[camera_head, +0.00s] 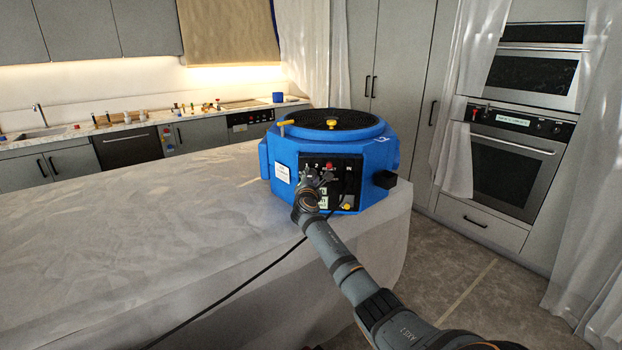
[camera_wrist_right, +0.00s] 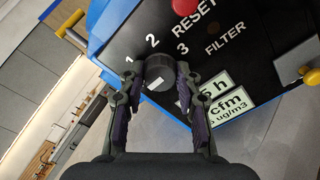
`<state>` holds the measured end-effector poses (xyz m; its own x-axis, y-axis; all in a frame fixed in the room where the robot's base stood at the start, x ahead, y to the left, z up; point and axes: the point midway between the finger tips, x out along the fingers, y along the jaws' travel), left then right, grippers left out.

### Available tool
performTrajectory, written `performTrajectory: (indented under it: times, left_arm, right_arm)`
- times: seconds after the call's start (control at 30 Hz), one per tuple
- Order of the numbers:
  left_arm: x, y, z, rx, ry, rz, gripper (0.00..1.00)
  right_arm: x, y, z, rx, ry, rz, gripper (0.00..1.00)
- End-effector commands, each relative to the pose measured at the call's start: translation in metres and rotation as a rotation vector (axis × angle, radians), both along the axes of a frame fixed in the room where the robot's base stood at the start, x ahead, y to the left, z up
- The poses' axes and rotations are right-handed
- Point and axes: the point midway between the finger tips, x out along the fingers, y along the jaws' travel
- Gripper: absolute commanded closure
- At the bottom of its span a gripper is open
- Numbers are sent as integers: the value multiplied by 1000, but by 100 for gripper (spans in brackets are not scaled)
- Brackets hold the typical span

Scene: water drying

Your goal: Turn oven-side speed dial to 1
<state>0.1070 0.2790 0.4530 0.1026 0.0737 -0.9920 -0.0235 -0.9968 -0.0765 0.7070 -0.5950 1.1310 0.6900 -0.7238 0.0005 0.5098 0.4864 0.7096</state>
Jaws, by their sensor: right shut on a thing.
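The blue machine (camera_head: 330,140) stands on the covered counter, its black control panel (camera_head: 345,170) facing me. In the right wrist view, the round black speed dial (camera_wrist_right: 160,70) sits on the panel below the printed 1, 2 and 3. My right gripper (camera_head: 312,183) is at the panel in the head view. In the wrist view its fingers (camera_wrist_right: 159,78) are shut on the dial, one on each side. The dial is mostly hidden in the head view. My left gripper is not in view.
A red reset button (camera_wrist_right: 186,5) is just above the dial. A yellow-tipped latch (camera_wrist_right: 311,77) lies right of the panel. A black cable (camera_head: 250,278) runs along the counter cover (camera_head: 130,230), which is otherwise clear on the left. An oven (camera_head: 515,165) is at the right.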

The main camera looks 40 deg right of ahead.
Motion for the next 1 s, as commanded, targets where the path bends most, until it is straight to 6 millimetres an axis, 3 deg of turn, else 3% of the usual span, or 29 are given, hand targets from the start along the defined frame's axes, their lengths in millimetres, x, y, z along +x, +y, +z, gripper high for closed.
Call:
performTrajectory:
  times: [0.37,1.0]
  left_arm:
    - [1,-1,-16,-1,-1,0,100]
    - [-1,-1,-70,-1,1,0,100]
  right_arm:
    - [0,0,-3,107,-113,1,98]
    - [0,0,-4,509,-535,1,98]
